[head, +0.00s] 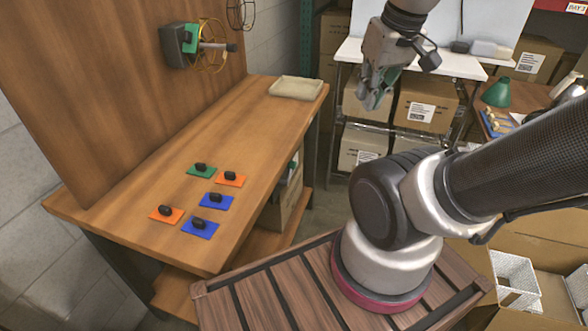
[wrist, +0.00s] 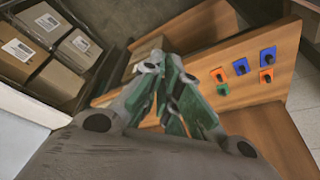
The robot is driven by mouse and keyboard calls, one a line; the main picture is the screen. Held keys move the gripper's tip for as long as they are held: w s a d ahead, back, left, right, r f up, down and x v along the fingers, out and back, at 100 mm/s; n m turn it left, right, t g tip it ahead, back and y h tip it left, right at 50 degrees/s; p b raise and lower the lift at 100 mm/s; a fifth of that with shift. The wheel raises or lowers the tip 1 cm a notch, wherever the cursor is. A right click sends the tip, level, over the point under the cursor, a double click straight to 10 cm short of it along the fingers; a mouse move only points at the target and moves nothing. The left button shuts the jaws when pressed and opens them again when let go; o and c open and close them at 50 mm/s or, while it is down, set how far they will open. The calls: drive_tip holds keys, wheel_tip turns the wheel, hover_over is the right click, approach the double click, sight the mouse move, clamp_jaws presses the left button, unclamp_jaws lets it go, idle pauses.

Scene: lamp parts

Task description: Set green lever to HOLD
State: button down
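A dark box with a green plate (head: 190,38) is fixed to the upright wooden panel in the head view. A light bar with a dark end (head: 230,47) sticks out from it to the right. I cannot read any HOLD mark there. A green card with a black knob (head: 201,170) lies on the wooden bench; it also shows in the wrist view (wrist: 222,89). My gripper (head: 372,99) hangs in the air right of the bench, well away from both. In the wrist view its green-padded fingers (wrist: 163,62) converge at the tips and look shut, with nothing seen between them.
Orange and blue cards with black knobs lie near the green card, such as a blue one (head: 217,201). A shallow beige tray (head: 297,88) sits at the bench's far end. Cardboard boxes (head: 424,104) fill a shelf behind my gripper. A yellow wire coil (head: 211,45) hangs by the dark box.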

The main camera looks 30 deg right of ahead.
drive_tip(key=s+d+f+m+g+y, duration=0.1)
drive_tip(key=d+f+m+g+y, duration=0.15)
drive_tip(key=f, duration=0.45)
drive_tip(key=d+f+m+g+y, duration=0.1)
drive_tip(key=f+m+g, duration=0.3)
drive_tip(key=f, duration=0.3)
drive_tip(key=a+f+m+t+y, duration=0.2)
drive_tip(key=a+f+m+y, duration=0.4)
drive_tip(key=f+m+y, duration=0.6)
drive_tip(key=w+a+f+m+t+h, duration=0.1)
drive_tip(key=w+f+m+t, duration=0.3)
drive_tip(key=m, duration=0.5)
drive_tip(key=w+a+f+m+t, duration=0.25)
drive_tip(key=w+m+t, duration=0.2)
drive_tip(key=m, duration=0.45)
drive_tip(key=w+d+f+m+t+h, duration=0.3)
drive_tip(key=w+d+m+t+h, duration=0.2)
drive_tip(key=w+m, duration=0.5)
drive_tip(key=shift+d+m+t, duration=0.8)
drive_tip(key=shift+d+m, duration=0.1)
drive_tip(key=shift+m, duration=1.85)
drive_tip(key=shift+a+f, duration=0.1)
